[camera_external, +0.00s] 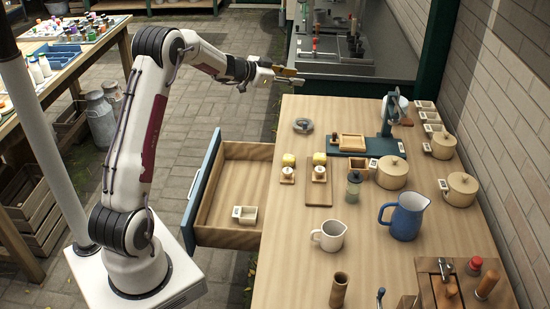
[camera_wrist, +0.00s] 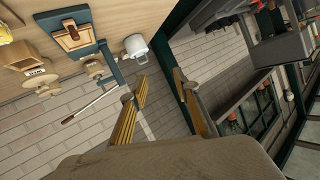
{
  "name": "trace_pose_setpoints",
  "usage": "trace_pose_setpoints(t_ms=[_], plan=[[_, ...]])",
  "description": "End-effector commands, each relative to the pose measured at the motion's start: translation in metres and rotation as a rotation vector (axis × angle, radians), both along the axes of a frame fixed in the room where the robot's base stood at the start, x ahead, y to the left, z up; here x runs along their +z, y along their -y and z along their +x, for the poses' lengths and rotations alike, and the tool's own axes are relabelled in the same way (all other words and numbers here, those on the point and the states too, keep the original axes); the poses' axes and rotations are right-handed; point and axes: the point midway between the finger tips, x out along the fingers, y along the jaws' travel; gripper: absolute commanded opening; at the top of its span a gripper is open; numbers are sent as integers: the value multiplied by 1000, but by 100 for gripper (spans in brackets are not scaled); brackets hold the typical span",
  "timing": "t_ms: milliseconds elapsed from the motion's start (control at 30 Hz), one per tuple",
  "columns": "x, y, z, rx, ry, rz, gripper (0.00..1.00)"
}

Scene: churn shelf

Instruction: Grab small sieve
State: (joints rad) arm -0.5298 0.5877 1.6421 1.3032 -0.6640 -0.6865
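I cannot make out the small sieve for certain. A white round vessel (camera_external: 402,104) stands behind the blue stand (camera_external: 387,117) at the table's far right. A pale cup-like thing also shows in the wrist view (camera_wrist: 137,45), beside the stand. A small grey ring (camera_external: 303,125) lies near the table's far left corner. My gripper (camera_external: 297,77) is raised near the table's far left corner, apart from these things. In the wrist view its two yellow-striped fingers (camera_wrist: 161,76) are spread with nothing between them.
An open drawer (camera_external: 240,185) juts from the table's left side with a small box (camera_external: 245,214) in it. A blue jug (camera_external: 404,216), a white mug (camera_external: 329,236) and lidded pots (camera_external: 391,173) stand on the table. A brick wall (camera_external: 505,110) borders the right.

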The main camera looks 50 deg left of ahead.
Motion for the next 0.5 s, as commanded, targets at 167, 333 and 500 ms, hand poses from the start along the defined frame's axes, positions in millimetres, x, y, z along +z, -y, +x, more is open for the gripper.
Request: trace_pose_setpoints(t_ms=[167, 333, 500], plan=[[-43, -6, 1, -89, -24, -51, 31], [-83, -8, -5, -179, -54, -107, 31], [-119, -9, -18, -258, -88, -168, 31]])
